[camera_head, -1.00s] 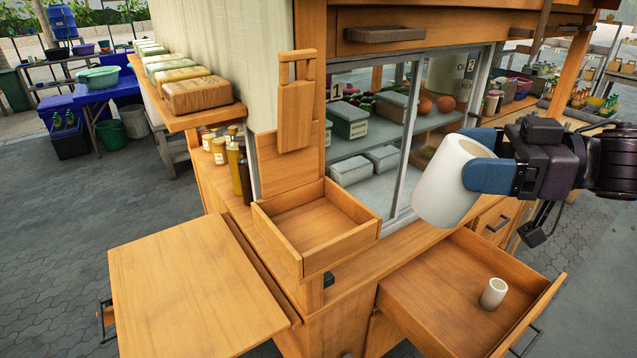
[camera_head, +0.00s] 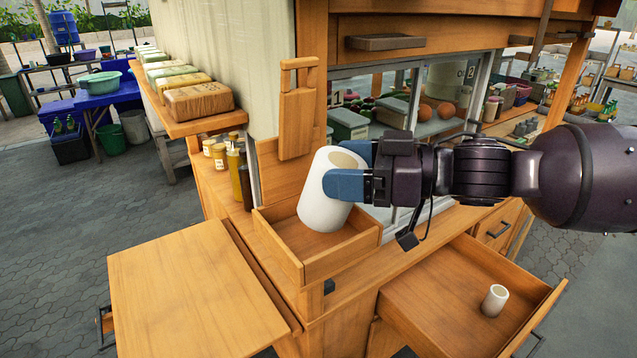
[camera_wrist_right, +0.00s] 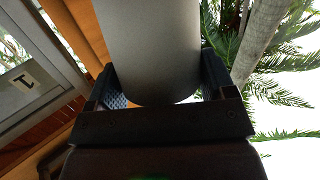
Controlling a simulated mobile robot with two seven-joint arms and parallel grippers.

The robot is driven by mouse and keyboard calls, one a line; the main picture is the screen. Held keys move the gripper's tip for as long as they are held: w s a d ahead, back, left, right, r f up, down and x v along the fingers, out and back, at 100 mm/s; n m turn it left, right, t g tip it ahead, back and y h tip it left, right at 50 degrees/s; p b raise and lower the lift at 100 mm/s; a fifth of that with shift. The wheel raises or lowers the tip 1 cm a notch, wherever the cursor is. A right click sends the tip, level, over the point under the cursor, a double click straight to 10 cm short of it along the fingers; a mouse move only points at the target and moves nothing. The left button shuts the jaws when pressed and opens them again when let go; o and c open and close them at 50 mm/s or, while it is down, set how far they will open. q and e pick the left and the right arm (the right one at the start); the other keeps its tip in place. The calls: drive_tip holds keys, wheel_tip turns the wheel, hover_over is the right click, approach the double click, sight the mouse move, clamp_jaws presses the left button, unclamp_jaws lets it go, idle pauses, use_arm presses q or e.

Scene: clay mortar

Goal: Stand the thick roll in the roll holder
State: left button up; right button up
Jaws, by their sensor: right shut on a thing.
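The thick white roll (camera_head: 322,205) is tilted, with its hollow top end leaning right, in the head view. My right gripper (camera_head: 352,172) is shut on its upper part, and the roll also fills the middle of the right wrist view (camera_wrist_right: 155,50). The roll holder (camera_head: 283,262) appears to be the open wooden box with low walls at the counter corner. The roll's lower end shows over the inside of this box; whether it touches the floor, I cannot tell. My left gripper is not in view.
A small white roll (camera_head: 494,300) stands in the open drawer (camera_head: 425,290) at lower right. An upright wooden board (camera_head: 297,115) rises behind the box. Bottles (camera_head: 237,172) stand to its left. A flat wooden leaf (camera_head: 190,290) lies at lower left with a clear top.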

sight(319, 187)
drive_tip(key=shift+w+a+f, duration=0.1)
drive_tip(key=shift+a+f, duration=0.1)
drive_tip(key=shift+f, duration=0.5)
drive_tip(key=shift+a+f, duration=0.2)
drive_tip(key=shift+f, duration=0.5)
drive_tip(key=shift+w+a+r+h+p, duration=0.15)
drive_tip(key=shift+a+r+h+p, duration=0.05)
drive_tip(key=shift+a+h+p, duration=0.5)
drive_tip(key=shift+w+a+r+g+h+p, duration=0.15)
drive_tip(key=shift+a+g+h+p, duration=0.35)
drive_tip(key=shift+p, duration=0.35)
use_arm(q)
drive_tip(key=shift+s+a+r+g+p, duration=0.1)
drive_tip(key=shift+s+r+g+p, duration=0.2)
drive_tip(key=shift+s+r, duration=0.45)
use_arm(e)
drive_tip(key=shift+w+a+h, duration=0.1)
drive_tip(key=shift+a+h, duration=0.1)
drive_tip(key=shift+h, duration=0.2)
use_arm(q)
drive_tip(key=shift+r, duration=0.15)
use_arm(e)
drive_tip(key=shift+f, duration=0.45)
drive_tip(key=shift+f, duration=0.35)
drive_tip(key=o, duration=1)
drive_tip(key=shift+c, duration=0.2)
drive_tip(key=shift+r, duration=0.1)
